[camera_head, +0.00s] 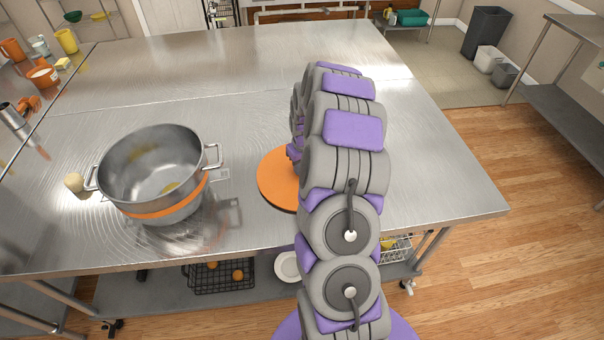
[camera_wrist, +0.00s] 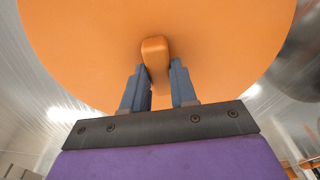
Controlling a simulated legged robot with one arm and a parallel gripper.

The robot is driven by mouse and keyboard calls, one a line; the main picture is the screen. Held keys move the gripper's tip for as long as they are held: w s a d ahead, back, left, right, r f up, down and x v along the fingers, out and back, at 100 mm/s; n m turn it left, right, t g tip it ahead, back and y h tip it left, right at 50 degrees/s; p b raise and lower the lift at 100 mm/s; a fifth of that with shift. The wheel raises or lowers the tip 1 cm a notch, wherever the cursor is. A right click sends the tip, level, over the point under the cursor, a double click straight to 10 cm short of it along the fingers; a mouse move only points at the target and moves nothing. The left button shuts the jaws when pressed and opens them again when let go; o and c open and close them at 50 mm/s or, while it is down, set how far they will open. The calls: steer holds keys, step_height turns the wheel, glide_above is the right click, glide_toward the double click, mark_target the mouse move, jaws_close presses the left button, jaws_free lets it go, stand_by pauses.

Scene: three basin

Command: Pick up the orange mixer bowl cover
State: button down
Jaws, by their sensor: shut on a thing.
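The orange mixer bowl cover (camera_head: 273,180) is a flat round disc over the metal table, right of the mixer bowl. My arm hides its right part in the head view. In the wrist view the cover (camera_wrist: 90,45) fills the upper middle. Its raised orange handle (camera_wrist: 155,50) stands between the two fingers of my gripper (camera_wrist: 160,88), which is shut on it. The head view does not clearly show whether the cover touches the table. The steel mixer bowl (camera_head: 150,165) with two side handles and an orange band stands upright on the left.
The steel table (camera_head: 240,75) is clear behind the bowl and cover. A small beige round item (camera_head: 74,182) lies left of the bowl. Orange and yellow cups and an orange pot (camera_head: 42,77) stand at the far left. A wire basket (camera_head: 222,277) and plate sit on the lower shelf.

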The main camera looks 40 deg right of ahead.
steer(key=shift+s+a, duration=0.1)
steer(key=shift+a, duration=0.65)
steer(key=shift+a+r, duration=0.1)
steer(key=shift+r, duration=0.05)
steer(key=r, duration=0.1)
steer(key=d+r+p, duration=0.1)
steer(key=r, duration=0.1)
steer(key=shift+r, duration=0.15)
steer(key=s+a+p, duration=0.1)
steer(key=s+a, duration=0.3)
steer(key=a, duration=0.3)
steer(key=s+a+r, duration=0.1)
steer(key=s+a, duration=0.3)
steer(key=a, duration=0.3)
steer(key=shift+s+r+p, duration=0.2)
steer(key=shift+p, duration=0.15)
steer(key=c, duration=1.4)
jaws_free()
steer(key=shift+d, duration=0.1)
jaws_close()
